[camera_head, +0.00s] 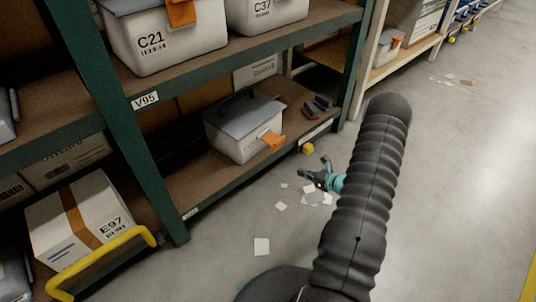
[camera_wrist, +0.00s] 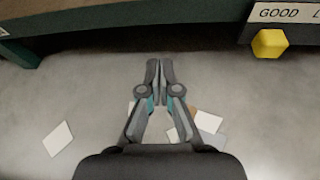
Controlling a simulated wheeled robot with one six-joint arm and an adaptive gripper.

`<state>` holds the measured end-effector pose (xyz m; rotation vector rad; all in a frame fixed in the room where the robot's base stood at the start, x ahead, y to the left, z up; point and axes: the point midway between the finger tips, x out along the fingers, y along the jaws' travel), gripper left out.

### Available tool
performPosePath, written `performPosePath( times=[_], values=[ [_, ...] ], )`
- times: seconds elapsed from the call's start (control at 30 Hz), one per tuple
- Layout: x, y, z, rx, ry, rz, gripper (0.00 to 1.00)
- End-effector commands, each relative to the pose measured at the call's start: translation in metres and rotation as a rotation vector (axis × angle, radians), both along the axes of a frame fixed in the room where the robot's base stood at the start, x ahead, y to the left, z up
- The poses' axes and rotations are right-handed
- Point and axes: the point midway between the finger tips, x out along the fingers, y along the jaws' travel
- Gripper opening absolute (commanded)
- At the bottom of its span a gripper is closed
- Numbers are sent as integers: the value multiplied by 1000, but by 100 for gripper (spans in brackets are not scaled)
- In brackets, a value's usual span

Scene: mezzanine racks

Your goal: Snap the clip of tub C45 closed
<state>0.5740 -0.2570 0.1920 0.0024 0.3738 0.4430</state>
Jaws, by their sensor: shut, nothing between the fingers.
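A white tub (camera_head: 238,138) with a grey lid (camera_head: 243,112) and a black handle stands on the lower shelf in the head view. Its label is too small to read, and no C45 label is legible anywhere. Its orange clip (camera_head: 272,141) sticks outward from the front, apparently unfastened. My gripper (camera_head: 313,170) is to the right of this tub, out in front of the shelf and apart from the clip. In the wrist view my gripper (camera_wrist: 159,66) is shut and empty, with its fingertips together. The tub and clip do not show there.
Tubs C21 (camera_head: 168,38) and C37 (camera_head: 262,12) stand on the shelf above. Green rack posts (camera_head: 122,125) flank the lower bay. A yellow block (camera_head: 308,148) sits by the shelf edge; it also shows in the wrist view (camera_wrist: 270,43). Paper scraps (camera_head: 262,247) litter the otherwise open floor.

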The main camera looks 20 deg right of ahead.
Motion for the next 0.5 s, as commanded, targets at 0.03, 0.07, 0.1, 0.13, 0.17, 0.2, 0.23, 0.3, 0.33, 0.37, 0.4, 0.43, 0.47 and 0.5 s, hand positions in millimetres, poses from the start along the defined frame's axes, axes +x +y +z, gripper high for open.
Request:
performPosePath(
  times=[0.03,0.07,0.1,0.13,0.17,0.2,0.23,0.3,0.33,0.37,0.4,0.43,0.47,0.5],
  values=[
    [-1,-2,5,2,-38,-6,0],
    [1,-1,10,-2,-61,-5,0],
    [2,0,14,-5,-86,-4,0],
    [3,1,17,-10,-104,1,0],
    [5,3,19,-13,-117,5,0],
    [6,5,21,-18,-131,10,0],
    [7,7,22,-22,-135,15,0],
    [9,11,22,-25,-139,24,0],
    [9,12,22,-25,-139,27,0],
    [10,13,22,-26,-139,29,0],
    [10,14,22,-25,-139,30,0],
    [10,14,22,-25,-138,31,0],
    [10,14,22,-25,-138,31,0],
    [10,15,22,-25,-138,31,0]
  ],
)
